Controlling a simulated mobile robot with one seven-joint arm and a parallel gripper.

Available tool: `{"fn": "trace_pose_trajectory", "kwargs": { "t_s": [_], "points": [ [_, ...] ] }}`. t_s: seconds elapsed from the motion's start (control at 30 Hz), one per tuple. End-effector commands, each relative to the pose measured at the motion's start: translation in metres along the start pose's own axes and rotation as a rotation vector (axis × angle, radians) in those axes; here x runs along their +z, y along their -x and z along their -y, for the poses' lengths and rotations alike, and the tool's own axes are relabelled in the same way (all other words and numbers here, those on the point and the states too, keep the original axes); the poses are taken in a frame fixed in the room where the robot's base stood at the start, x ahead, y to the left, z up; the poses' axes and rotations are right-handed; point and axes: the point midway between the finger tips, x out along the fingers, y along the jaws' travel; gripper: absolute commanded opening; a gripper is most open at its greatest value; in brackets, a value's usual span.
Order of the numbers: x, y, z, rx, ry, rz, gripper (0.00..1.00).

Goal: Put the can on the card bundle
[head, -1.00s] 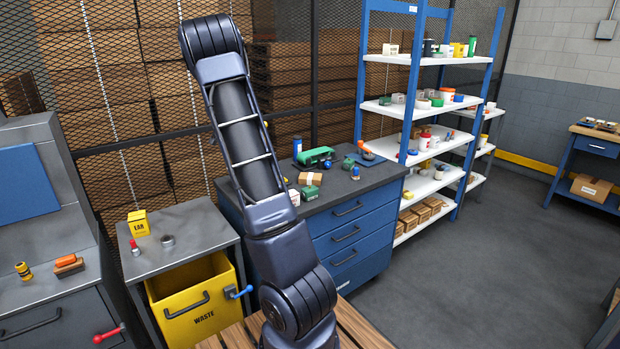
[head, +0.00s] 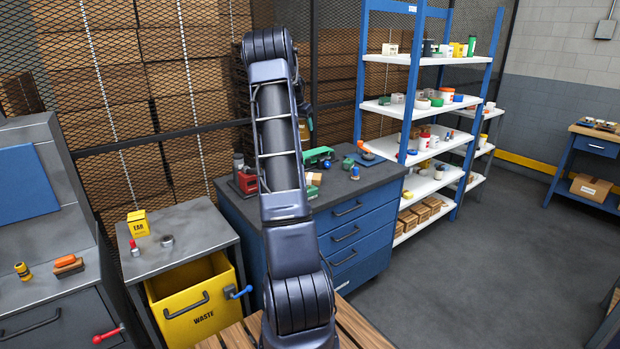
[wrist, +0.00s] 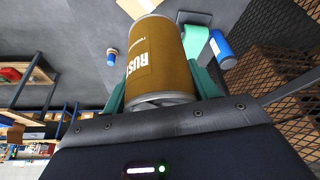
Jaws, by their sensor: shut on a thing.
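The can (wrist: 158,62) has a brown-gold label with dark-edged white lettering and a pale metal end; it fills the middle of the wrist view. My gripper (wrist: 160,80) is shut on it, with a green finger on each side. In the head view my gripper (head: 306,112) is raised above the blue workbench, partly behind my arm. The card bundle looks to be the tan piece (head: 314,178) on the bench top, mostly hidden by my arm. A tan piece (wrist: 138,5) also shows at the top edge of the wrist view, beyond the can.
On the workbench (head: 362,190) stand a red vise (head: 245,182), a green tool (head: 318,156), a green block (head: 312,191) and a small blue-and-orange item (head: 354,173). A blue cylinder (wrist: 222,46) is right of the can in the wrist view. Shelves (head: 425,145) stand to the right.

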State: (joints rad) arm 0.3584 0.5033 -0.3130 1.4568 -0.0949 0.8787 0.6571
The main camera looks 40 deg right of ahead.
Motion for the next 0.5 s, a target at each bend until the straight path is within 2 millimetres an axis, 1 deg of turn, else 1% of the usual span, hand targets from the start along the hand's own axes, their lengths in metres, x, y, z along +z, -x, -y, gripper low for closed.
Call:
{"fn": "trace_pose_trajectory", "kwargs": {
  "t_s": [0.03,0.1,0.23,0.37,0.5],
  "points": [
    [-0.009,0.000,-0.008,0.003,-0.012,-0.001,0.26],
    [-0.017,-0.001,-0.016,0.008,-0.023,0.000,0.26],
    [-0.024,-0.004,-0.024,0.012,-0.034,0.001,0.26],
    [-0.020,-0.017,-0.026,0.013,-0.036,0.002,0.26],
    [-0.008,-0.044,-0.025,0.014,-0.036,0.004,0.26]
  ]
}}
